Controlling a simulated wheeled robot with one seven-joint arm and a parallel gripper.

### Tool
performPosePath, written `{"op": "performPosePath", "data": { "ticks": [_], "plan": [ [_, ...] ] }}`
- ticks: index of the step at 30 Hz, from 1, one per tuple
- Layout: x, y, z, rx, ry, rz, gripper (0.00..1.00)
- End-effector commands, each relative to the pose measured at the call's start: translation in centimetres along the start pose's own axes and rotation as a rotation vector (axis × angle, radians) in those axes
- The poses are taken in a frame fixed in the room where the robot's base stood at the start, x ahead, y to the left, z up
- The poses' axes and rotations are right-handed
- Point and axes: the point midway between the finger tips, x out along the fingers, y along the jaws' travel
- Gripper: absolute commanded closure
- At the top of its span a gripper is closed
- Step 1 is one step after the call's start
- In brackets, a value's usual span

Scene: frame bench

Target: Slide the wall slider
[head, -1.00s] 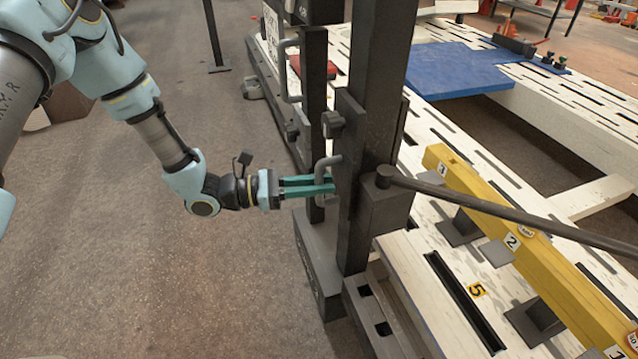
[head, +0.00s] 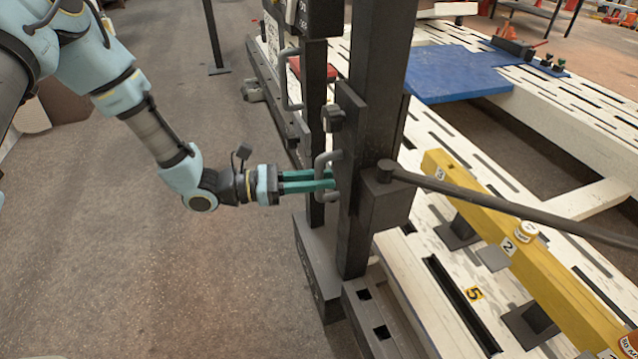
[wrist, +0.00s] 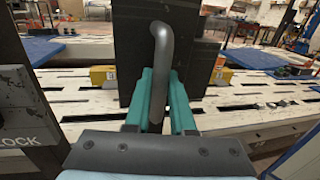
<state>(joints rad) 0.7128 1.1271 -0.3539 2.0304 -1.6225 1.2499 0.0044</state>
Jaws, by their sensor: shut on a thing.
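The wall slider is a dark block (head: 346,200) on a tall dark upright post (head: 377,60), with a grey bent bar handle (head: 323,166) on its left side. My gripper (head: 331,180) reaches in level from the left, its two teal fingers shut on this handle. In the wrist view, the handle (wrist: 167,60) comes down between the fingers of my gripper (wrist: 163,90), against the dark plate (wrist: 130,50) behind. The fingers hide part of the handle's lower end.
A long dark rod (head: 500,205) runs right from the post over a yellow beam (head: 555,285) on the white slotted bench (head: 420,260). A second handle (head: 290,80) is on the post behind. A blue plate (head: 455,72) lies farther back. Floor to the left is clear.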

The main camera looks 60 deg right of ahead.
Motion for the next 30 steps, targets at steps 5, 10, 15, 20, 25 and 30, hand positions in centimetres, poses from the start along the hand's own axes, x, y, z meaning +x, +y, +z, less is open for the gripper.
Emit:
{"op": "performPosePath", "data": {
  "ticks": [5, 10, 15, 20, 25, 30],
  "plan": [
    [-0.2, 0.2, 5.9, 0.003, -0.006, 0.005, 1.00],
    [-0.2, 0.2, 9.8, 0.004, -0.005, 0.004, 1.00],
    [-0.1, 0.1, 12.3, 0.002, -0.005, 0.003, 1.00],
    [-0.1, 0.1, 13.4, 0.002, -0.005, 0.002, 1.00],
    [-0.1, 0.1, 13.5, 0.002, -0.004, 0.002, 1.00],
    [-0.1, 0.1, 13.5, 0.002, -0.004, 0.002, 1.00]
  ]
}}
